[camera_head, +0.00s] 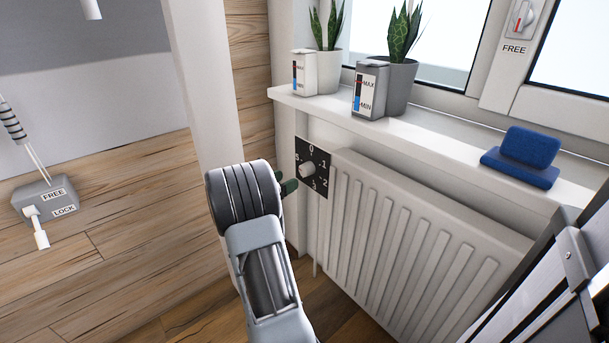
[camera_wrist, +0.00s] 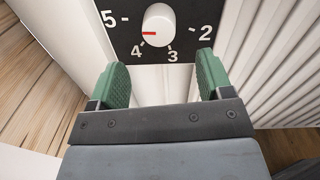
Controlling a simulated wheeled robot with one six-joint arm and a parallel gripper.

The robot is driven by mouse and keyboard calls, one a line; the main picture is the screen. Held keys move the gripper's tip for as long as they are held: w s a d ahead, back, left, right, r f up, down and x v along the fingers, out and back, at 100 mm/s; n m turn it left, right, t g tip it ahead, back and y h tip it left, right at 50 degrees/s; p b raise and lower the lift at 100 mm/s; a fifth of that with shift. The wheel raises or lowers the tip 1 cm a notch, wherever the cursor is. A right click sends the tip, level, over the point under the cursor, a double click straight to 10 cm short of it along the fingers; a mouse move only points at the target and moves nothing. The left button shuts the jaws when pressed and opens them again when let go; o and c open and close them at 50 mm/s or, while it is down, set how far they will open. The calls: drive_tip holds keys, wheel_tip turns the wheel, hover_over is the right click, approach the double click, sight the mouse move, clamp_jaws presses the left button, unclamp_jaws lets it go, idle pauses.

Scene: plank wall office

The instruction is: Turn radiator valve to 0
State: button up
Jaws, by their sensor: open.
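In the head view my gripper (camera_head: 288,186) is partly hidden behind my wrist.
The white radiator (camera_head: 410,225) stands under a windowsill (camera_head: 430,141) holding two potted plants, two small MAX/MIN boxes and a blue object (camera_head: 522,157). A white post (camera_head: 205,90) is left of the dial. A grey FREE/LOCK box (camera_head: 45,197) is at far left.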

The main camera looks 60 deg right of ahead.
sight(303, 171)
drive_tip(key=b+x, duration=0.1)
drive_tip(key=x, duration=0.7)
drive_tip(key=shift+d+b, duration=0.3)
drive_tip(key=shift+d, duration=0.05)
drive_tip(key=shift+c, duration=0.2)
drive_tip(key=c, duration=0.9)
